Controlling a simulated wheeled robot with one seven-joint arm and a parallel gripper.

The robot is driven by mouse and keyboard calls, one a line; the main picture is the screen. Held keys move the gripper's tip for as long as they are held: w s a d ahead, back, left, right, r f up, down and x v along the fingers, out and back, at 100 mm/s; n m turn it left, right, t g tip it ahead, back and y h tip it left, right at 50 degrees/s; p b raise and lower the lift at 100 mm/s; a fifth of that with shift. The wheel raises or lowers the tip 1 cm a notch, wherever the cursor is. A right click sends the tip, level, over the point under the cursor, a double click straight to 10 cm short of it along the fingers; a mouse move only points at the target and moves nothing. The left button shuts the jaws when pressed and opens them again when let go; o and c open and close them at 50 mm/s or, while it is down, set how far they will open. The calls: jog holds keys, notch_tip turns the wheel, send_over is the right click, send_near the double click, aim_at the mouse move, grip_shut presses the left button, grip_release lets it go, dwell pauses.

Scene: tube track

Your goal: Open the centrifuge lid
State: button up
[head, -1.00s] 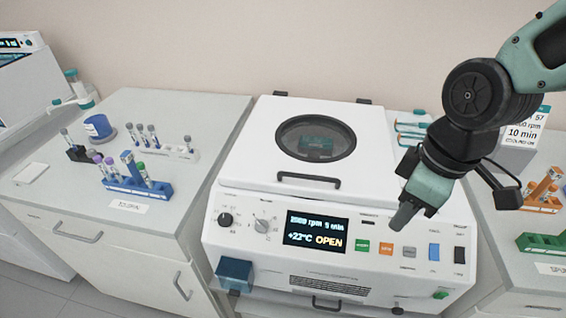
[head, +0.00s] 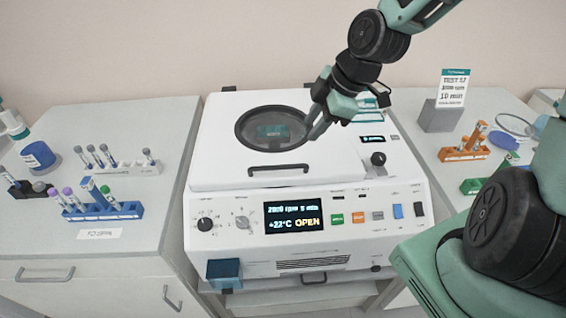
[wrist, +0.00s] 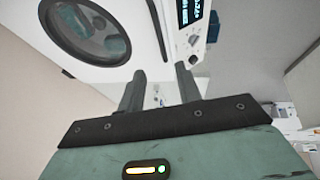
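The centrifuge (head: 240,262) is a white box whose lit display (head: 293,216) shows "OPEN". Its white lid (head: 215,150) with a round dark window (head: 272,128) lies flat and closed. A black bar handle (head: 278,171) runs along the lid's front edge. My gripper (head: 316,131) is above the lid, right of the window and behind the handle. In the wrist view, its two fingers (wrist: 160,73) are apart with nothing between them. The wrist view also shows the window (wrist: 88,28), the handle (wrist: 158,28) and the display (wrist: 188,12).
On the left bench, a blue tube rack (head: 103,211), a white rack (head: 125,169) and a blue tub (head: 40,157) stand. On the right are an orange rack (head: 463,154), a green rack (head: 474,187) and a sign (head: 452,88). A blue box (head: 224,272) hangs at the centrifuge's lower left front.

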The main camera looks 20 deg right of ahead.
aim_at(283, 166)
jog(key=b+x, duration=0.1)
jog(key=x, duration=1.4)
jog(key=shift+f, duration=0.15)
grip_shut()
